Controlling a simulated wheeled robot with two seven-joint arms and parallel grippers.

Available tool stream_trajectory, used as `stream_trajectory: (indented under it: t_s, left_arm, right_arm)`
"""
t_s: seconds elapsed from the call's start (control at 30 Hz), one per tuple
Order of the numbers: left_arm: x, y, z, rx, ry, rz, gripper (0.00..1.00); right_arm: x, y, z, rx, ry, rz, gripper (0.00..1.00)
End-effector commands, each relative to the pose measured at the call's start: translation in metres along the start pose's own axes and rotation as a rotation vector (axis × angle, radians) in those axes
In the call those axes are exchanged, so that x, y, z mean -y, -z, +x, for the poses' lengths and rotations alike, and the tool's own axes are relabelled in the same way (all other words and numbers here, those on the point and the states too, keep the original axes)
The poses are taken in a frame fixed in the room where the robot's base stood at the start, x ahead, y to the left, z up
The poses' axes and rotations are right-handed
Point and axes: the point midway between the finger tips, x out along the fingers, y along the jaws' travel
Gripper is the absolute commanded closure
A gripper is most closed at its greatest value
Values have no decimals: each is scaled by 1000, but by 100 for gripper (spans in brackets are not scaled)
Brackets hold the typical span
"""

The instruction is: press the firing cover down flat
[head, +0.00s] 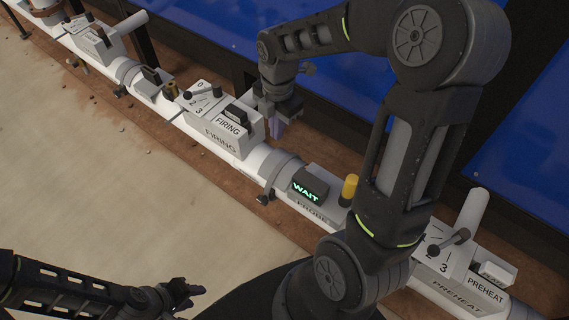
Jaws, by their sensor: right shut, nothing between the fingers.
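The firing box (205,132) is a white housing on the white pipe, marked FIRING on its front, with a dial numbered 0 to 3 on its left part. The firing cover (229,127) is at the right part of its top, with its own FIRING label and a dark block (237,114) at its back. I cannot tell whether it lies fully flat. My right gripper (276,130) is shut and empty, pointing down just right of and behind the box, apparently apart from it. My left gripper (198,291) is low at the front, far from the box; its finger gap is unclear.
A probe box (311,190) with a green WAIT display and a yellow knob (349,188) stand right of the firing box. The preheat box (450,268) is at the lower right. Blue panels (220,35) stand behind. The pale floor (90,180) in front is open.

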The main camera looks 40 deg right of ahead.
Motion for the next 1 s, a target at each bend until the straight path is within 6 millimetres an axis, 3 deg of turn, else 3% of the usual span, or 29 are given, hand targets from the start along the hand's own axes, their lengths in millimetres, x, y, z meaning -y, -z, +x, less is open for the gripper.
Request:
stream_trajectory:
  t_s: [0.17,0.57,0.77,1.0]
  left_arm:
    - [3,0,6,-1,0,1,64]
    - [2,0,6,-1,0,0,64]
    - [4,0,10,-1,0,0,64]
    - [7,0,18,0,0,0,64]
  right_arm:
    - [10,-18,-19,32,20,-102,100]
    - [10,-17,-15,30,22,-103,100]
    - [10,-16,6,28,24,-103,100]
    - [12,-18,52,28,26,-102,100]
